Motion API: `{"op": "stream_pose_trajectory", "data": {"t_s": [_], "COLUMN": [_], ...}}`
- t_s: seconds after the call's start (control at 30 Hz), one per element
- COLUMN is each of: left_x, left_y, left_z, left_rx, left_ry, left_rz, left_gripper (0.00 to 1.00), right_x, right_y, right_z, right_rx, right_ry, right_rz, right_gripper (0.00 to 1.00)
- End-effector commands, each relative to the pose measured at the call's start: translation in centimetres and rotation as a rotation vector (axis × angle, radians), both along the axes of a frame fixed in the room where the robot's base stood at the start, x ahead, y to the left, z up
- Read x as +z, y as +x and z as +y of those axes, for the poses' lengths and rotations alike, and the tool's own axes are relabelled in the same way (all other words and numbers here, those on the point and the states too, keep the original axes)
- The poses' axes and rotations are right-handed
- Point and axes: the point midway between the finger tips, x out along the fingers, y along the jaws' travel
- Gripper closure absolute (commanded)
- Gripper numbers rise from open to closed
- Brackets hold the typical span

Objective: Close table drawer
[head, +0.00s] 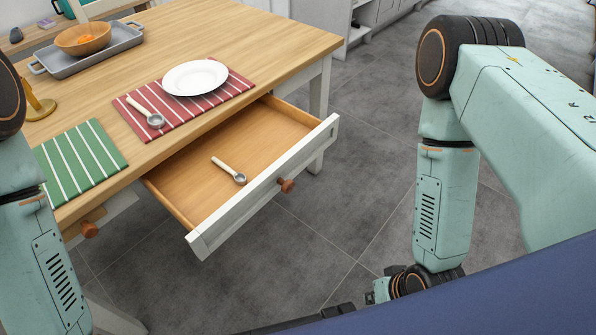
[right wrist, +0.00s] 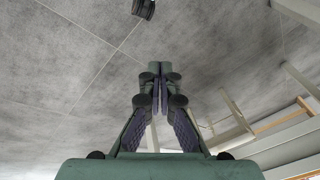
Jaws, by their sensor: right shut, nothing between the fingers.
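The table drawer (head: 248,207) stands pulled out from the wooden table (head: 215,32), with a white front and a round reddish-brown knob (head: 286,185). A small spoon-like utensil (head: 229,170) lies inside it. My right gripper (head: 338,310) shows only partly at the bottom of the head view, apart from the drawer and to the right of its front. In the right wrist view, the right gripper (right wrist: 160,72) has its fingers together, with nothing between them. My left arm shows at the left edge, but its gripper is out of view.
A second knob (head: 89,230) is on the table front at left. On the table are a red striped mat (head: 215,98) with a white plate (head: 195,77), a green striped mat (head: 80,160) and a grey tray (head: 75,68). Grey floor is clear beyond the drawer.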

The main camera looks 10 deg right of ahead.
Motion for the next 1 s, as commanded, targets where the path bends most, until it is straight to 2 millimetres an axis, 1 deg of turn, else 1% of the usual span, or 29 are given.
{"op": "stream_pose_trajectory", "data": {"t_s": [0.03, 0.1, 0.17, 0.23, 0.33, 0.37, 0.4, 0.43, 0.5, 0.6, 0.7, 0.8, 0.87, 1.0], "left_x": [-0.4, -0.6, -0.8, -1.1, -1.5, -1.6, -1.7, -1.8, -1.8, -1.9, -1.9, -1.9, -1.9, -2.3], "left_y": [0.0, 0.0, 0.0, 0.0, 0.0, 0.0, 0.0, 0.0, 0.0, 0.0, 0.0, 0.0, 0.0, 0.0], "left_z": [0.0, 0.0, 0.0, 0.0, 0.0, 0.0, 0.0, 0.0, 0.0, 0.0, 0.0, 0.0, 0.0, 0.0], "left_rx": [0.0, 0.0, 0.0, 0.0, 0.0, 0.0, 0.0, 0.0, 0.0, 0.0, 0.0, 0.0, 0.0, 0.0], "left_ry": [0.0, 0.0, 0.0, 0.0, 0.0, 0.0, 0.0, 0.0, 0.0, 0.0, 0.0, 0.0, 0.0, 0.0], "left_rz": [0.0, 0.0, 0.0, 0.0, 0.0, 0.0, 0.0, 0.0, 0.0, 0.0, 0.0, 0.0, 0.0, 0.0], "left_gripper": [0.63, 0.63, 0.63, 0.63, 0.63, 0.63, 0.63, 0.63, 0.63, 0.63, 0.63, 0.63, 0.63, 0.63], "right_x": [-0.7, -1.2, -1.3, -1.0, 0.5, 1.2, 2.4, 3.4, 5.6, 8.4, 10.2, 11.0, 11.1, 11.1], "right_y": [1.4, 3.5, 5.7, 8.4, 12.5, 13.6, 15.0, 15.8, 17.1, 17.9, 18.2, 18.2, 18.4, 19.5], "right_z": [-0.1, -0.1, -0.2, -0.2, -0.3, -0.3, -0.2, -0.2, 0.0, 0.2, 0.4, 0.6, 0.7, 1.6], "right_rx": [-0.032, -0.076, -0.118, -0.173, -0.261, -0.286, -0.319, -0.34, -0.377, -0.416, -0.441, -0.46, -0.465, -0.462], "right_ry": [0.029, 0.082, 0.139, 0.225, 0.408, 0.477, 0.577, 0.652, 0.825, 1.033, 1.171, 1.237, 1.252, 1.256], "right_rz": [-0.05, -0.129, -0.206, -0.306, -0.464, -0.51, -0.561, -0.59, -0.637, -0.651, -0.633, -0.614, -0.609, -0.607], "right_gripper": [1.0, 1.0, 1.0, 1.0, 1.0, 1.0, 1.0, 1.0, 1.0, 1.0, 1.0, 1.0, 1.0, 1.0]}}
